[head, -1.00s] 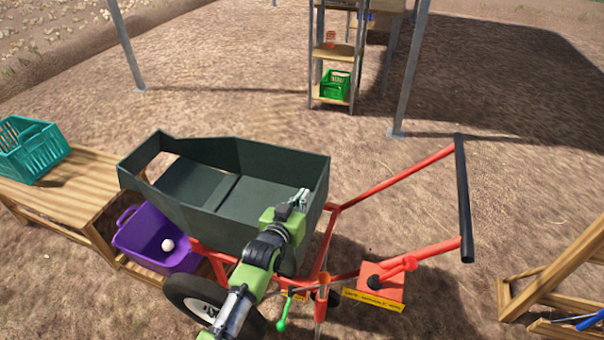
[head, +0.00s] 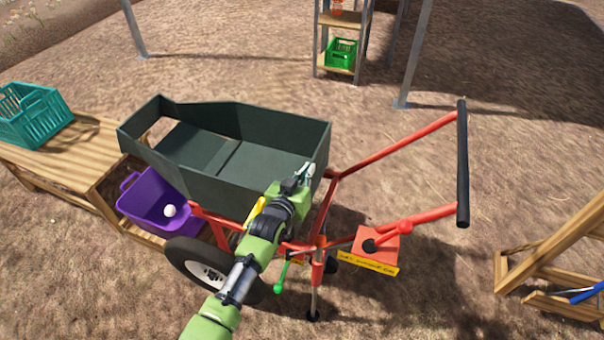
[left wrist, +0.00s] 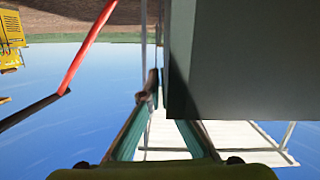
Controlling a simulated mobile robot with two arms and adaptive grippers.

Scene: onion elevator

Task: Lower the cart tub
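The cart tub (head: 262,178) is dark green and open-topped, with a sloped spout end at the left. It sits on the red frame of the cart (head: 400,160), above its wheel (head: 205,268). My left gripper (head: 308,171) is at the tub's near right corner, in front of its wall. In the left wrist view the tub wall (left wrist: 240,60) fills the right side and hides part of one finger. The fingers lean towards each other; whether they touch or grip anything is unclear. My right gripper is in neither view.
A purple bin (head: 150,205) with a white ball (head: 169,211) stands under the spout. A wooden table (head: 75,150) holds a teal crate (head: 50,118). A black handlebar (head: 463,165) and a red box (head: 378,243) are at the right. A wooden frame (head: 560,250) stands further right.

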